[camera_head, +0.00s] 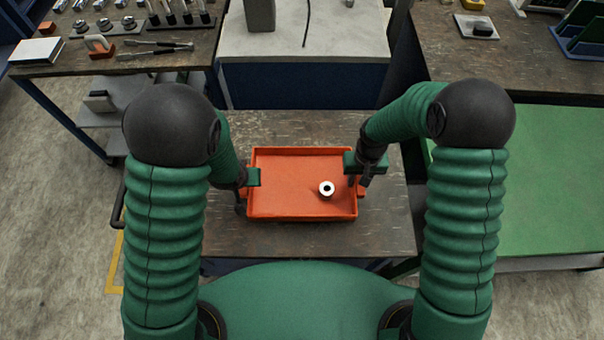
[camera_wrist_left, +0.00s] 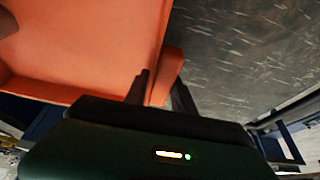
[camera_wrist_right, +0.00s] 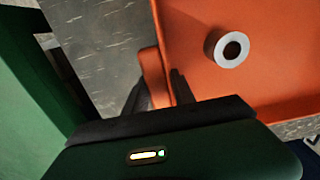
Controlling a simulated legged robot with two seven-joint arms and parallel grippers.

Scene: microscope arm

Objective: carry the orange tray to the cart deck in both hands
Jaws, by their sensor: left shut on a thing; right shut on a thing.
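The orange tray (camera_head: 290,208) is a shallow rectangular tray over the dark worn tabletop in front of me; I cannot tell if it touches the top. A small white and dark ring-shaped part (camera_head: 326,188) sits in its right half, also seen in the right wrist view (camera_wrist_right: 228,47). My left gripper (camera_head: 243,192) is at the tray's left end, its fingers around an orange handle (camera_wrist_left: 168,78). My right gripper (camera_head: 360,182) is at the right end, its fingers around the other handle (camera_wrist_right: 154,78). Both grippers are shut on the tray.
A pale-topped bench (camera_head: 300,42) stands beyond the dark table (camera_head: 300,240). At the left is a bench (camera_head: 120,62) with tools and a white box. At the right are a green surface (camera_head: 540,180) and a dark bench (camera_head: 480,60). Grey floor shows at the lower left.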

